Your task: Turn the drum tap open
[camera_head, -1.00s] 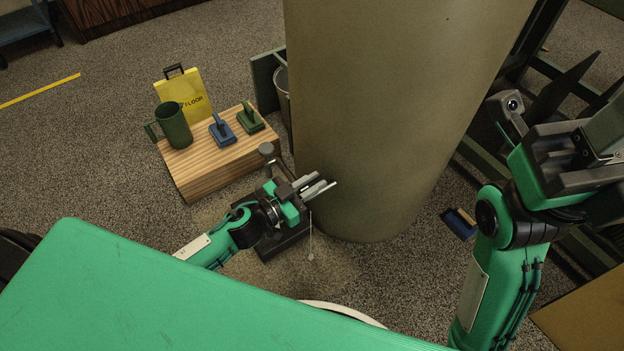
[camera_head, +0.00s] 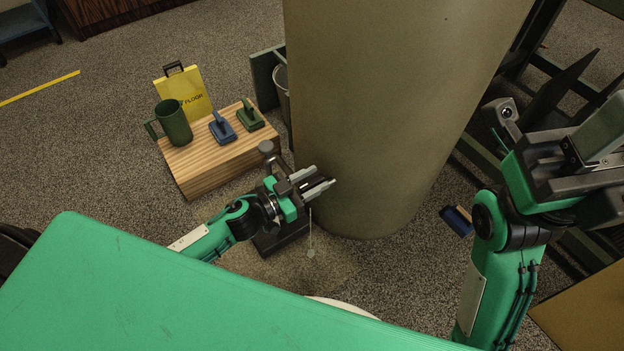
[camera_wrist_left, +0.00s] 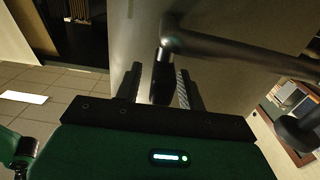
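The large olive drum (camera_head: 390,110) stands upright in the middle of the head view. A dark tap (camera_wrist_left: 163,75) sticks out of it in the left wrist view, with a grey lever (camera_wrist_left: 235,50) running right. My left gripper (camera_head: 326,176) is open at the drum's lower left side. Its fingers lie either side of the tap's dark part; contact is unclear. My right gripper (camera_head: 600,150) is raised at the right, its opening unclear.
A thin pale line hangs below my left gripper. A dark rack stands behind at right.

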